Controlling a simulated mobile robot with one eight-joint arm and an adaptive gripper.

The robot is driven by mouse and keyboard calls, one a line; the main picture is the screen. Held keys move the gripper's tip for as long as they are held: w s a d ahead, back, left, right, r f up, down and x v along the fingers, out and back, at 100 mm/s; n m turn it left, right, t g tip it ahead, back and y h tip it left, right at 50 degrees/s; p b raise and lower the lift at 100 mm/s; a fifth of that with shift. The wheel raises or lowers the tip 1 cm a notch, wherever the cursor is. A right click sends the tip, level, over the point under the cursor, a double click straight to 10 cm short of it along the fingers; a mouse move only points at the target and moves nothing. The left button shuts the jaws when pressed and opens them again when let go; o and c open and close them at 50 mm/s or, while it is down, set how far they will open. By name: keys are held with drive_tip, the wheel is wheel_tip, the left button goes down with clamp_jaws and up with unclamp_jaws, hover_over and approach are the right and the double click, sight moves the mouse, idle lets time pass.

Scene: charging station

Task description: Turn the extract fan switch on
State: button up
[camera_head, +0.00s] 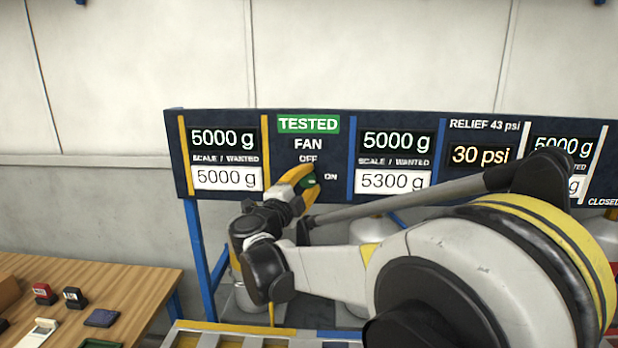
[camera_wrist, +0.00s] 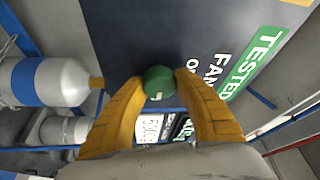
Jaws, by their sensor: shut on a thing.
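The fan switch is a round green knob (camera_head: 309,181) on the dark blue panel (camera_head: 340,122). Above it are a green TESTED label (camera_head: 309,124) and the word FAN, with OFF above the knob and ON to its right. My gripper (camera_head: 304,184) reaches the panel from below, its yellow fingers closed around the knob. In the wrist view the knob (camera_wrist: 159,82) sits between both fingertips of my gripper (camera_wrist: 160,84). A small pale mark shows on its lower edge there. My fingers partly cover the knob in the head view, and I cannot tell which label it points to.
Scale displays (camera_head: 226,155) flank the switch, and a 30 psi display (camera_head: 480,155) is further right. Gas cylinders (camera_wrist: 48,82) stand below the panel. A wooden table (camera_head: 135,284) with stamps (camera_head: 44,293) is at the lower left. My arm covers the right foreground.

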idle(0.4)
drive_tip(key=o, duration=1.2)
drive_tip(key=shift+c, duration=0.2)
drive_tip(key=v, duration=1.2)
drive_tip(key=shift+r, duration=0.1)
